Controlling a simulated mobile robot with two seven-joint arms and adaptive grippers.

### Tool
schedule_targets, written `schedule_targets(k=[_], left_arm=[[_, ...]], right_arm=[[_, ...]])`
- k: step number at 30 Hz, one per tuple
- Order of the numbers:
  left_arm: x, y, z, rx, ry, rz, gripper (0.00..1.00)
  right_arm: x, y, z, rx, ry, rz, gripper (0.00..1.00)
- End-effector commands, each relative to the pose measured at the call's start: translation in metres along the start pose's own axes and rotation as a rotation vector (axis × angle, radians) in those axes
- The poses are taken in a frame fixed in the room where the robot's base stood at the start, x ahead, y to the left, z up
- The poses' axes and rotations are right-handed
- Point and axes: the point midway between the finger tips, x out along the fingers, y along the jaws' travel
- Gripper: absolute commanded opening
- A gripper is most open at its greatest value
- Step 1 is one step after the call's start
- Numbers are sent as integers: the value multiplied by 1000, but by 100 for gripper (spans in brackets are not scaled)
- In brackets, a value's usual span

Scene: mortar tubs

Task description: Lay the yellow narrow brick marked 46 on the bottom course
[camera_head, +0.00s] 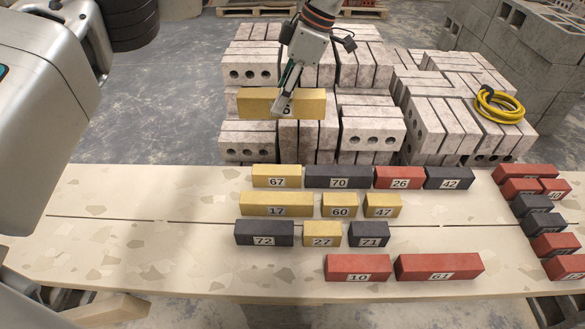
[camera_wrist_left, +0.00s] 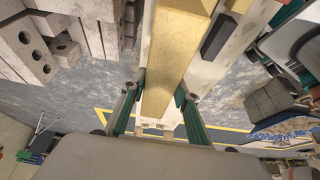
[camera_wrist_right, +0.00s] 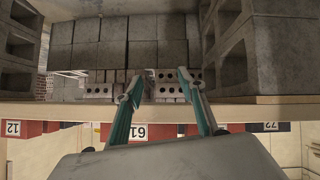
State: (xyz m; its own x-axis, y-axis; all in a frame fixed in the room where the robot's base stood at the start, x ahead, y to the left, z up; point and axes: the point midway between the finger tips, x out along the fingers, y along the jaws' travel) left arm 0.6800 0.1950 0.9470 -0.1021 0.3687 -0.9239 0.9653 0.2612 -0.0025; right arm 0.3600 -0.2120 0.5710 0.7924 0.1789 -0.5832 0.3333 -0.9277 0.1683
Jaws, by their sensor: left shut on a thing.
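My left gripper (camera_head: 284,104) is shut on a yellow brick (camera_head: 255,104) and holds it in the air above and behind the back row of bricks. The brick is long and roughly level; its label is mostly covered by the finger, so the number cannot be read in full. In the left wrist view the yellow brick (camera_wrist_left: 176,45) lies between the fingers (camera_wrist_left: 160,86). The bricks lie in several rows on a pale board (camera_head: 150,215). My right gripper (camera_wrist_right: 160,78) shows only in its wrist view, open with nothing between its fingers.
The back row holds yellow 67 (camera_head: 276,172), black 70 (camera_head: 338,173), red 26 (camera_head: 398,174) and black 42 (camera_head: 447,175). Other bricks lie in front, and red and black ones at the right (camera_head: 555,243). Grey block stacks (camera_head: 370,130) stand behind. The board's left part is bare.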

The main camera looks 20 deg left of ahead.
Motion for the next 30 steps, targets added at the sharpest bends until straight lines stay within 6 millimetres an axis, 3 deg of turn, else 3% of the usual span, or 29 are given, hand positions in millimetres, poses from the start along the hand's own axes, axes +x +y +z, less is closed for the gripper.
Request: schedule_targets(k=[8, 17, 24, 30], left_arm=[[6, 7, 2, -15, -1, -5, 0], [64, 7, 26, -13, 0, -10, 0], [111, 7, 45, -13, -1, -9, 0], [137, 7, 56, -15, -1, -6, 0]], right_arm=[[4, 2, -2, -3, 8, 3, 40], [6, -3, 8, 2, -5, -4, 40], [7, -9, 5, 7, 5, -14, 40], [8, -10, 1, 3, 14, -20, 40]])
